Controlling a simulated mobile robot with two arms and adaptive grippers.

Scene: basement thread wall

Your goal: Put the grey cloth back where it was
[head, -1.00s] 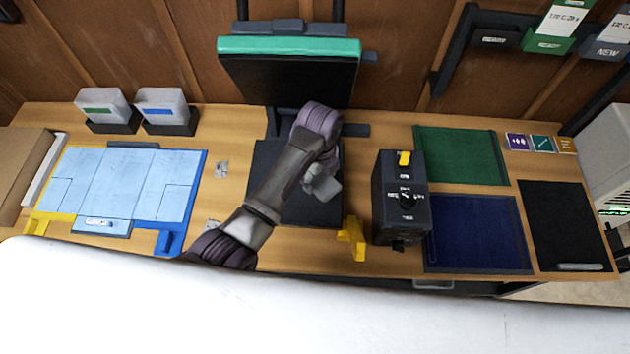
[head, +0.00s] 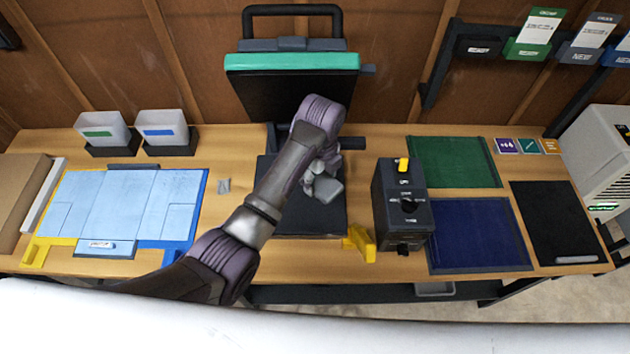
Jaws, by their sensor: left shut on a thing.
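My left gripper (head: 322,180) is over the black lower plate (head: 290,222) of the press. It is shut on a small crumpled light-grey piece (head: 329,189), which looks like the grey cloth. My own wrist partly hides the fingers and the piece, and I cannot tell whether the piece touches the plate. Another small grey patch (head: 223,186) lies flat on the table between the blue sheet and the press. My right gripper is out of view.
The press's teal-edged upper plate (head: 292,62) is raised. A black control box (head: 400,205) and a yellow piece (head: 361,242) stand right of the lower plate. Green (head: 453,162), blue (head: 478,235) and black (head: 553,222) mats lie further right. The light-blue sheet (head: 122,205) lies left.

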